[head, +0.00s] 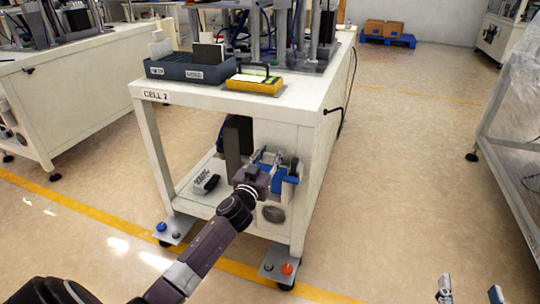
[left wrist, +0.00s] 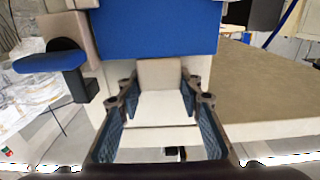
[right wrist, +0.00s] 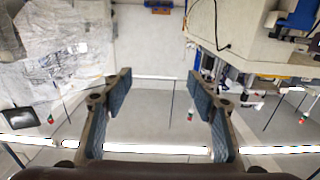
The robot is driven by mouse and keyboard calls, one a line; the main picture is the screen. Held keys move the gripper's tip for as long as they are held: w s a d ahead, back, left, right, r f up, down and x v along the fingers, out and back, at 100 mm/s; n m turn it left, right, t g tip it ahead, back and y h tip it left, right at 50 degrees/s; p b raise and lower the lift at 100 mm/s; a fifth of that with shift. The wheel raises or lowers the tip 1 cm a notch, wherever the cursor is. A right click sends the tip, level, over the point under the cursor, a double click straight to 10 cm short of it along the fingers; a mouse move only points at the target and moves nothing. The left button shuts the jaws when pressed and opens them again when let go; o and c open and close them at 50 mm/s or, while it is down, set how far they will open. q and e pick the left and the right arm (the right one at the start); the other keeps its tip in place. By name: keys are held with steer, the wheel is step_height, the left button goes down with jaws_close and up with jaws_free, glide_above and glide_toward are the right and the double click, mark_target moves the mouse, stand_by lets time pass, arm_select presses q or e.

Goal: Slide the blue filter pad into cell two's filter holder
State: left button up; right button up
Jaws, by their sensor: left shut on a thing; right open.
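Cell two's table (head: 170,97) carries the filter holder low on its end panel. My left gripper (head: 273,160) is at that panel, beside blue parts (head: 279,180). In the left wrist view, my left gripper (left wrist: 160,98) is shut on a pale block-like tab (left wrist: 160,73). A wide blue face, seemingly the blue filter pad (left wrist: 155,28), lies just beyond the tab. I cannot tell how far the pad sits in the holder, whose slot is hidden. My right gripper (head: 470,292) is open and empty over the floor; it also shows in the right wrist view (right wrist: 158,80).
A blue-handled lever (left wrist: 50,62) sticks out left of the pad. A dark bin (head: 190,72) and a yellow device (head: 253,84) stand on the tabletop. A plastic-wrapped frame (head: 512,130) stands at right. The floor between is clear.

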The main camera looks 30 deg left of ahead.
arm_select(q)
steer(key=shift+f, duration=0.2)
steer(key=shift+f+b, duration=0.55)
steer(key=shift+b, duration=0.05)
steer(key=shift+f+b, duration=0.4)
steer(key=shift+f, duration=0.1)
arm_select(e)
step_height(320, 180, up, 10)
steer(key=s+t+y, duration=0.2)
steer(key=t, duration=0.3)
steer(key=shift+s+a+r, duration=0.15)
steer(key=shift+a+r, duration=0.1)
steer(key=shift+a, duration=0.05)
stand_by(1.0)
arm_select(q)
steer(key=o, duration=1.3)
arm_select(e)
steer(key=shift+r, duration=0.1)
arm_select(q)
steer(key=shift+s, duration=0.1)
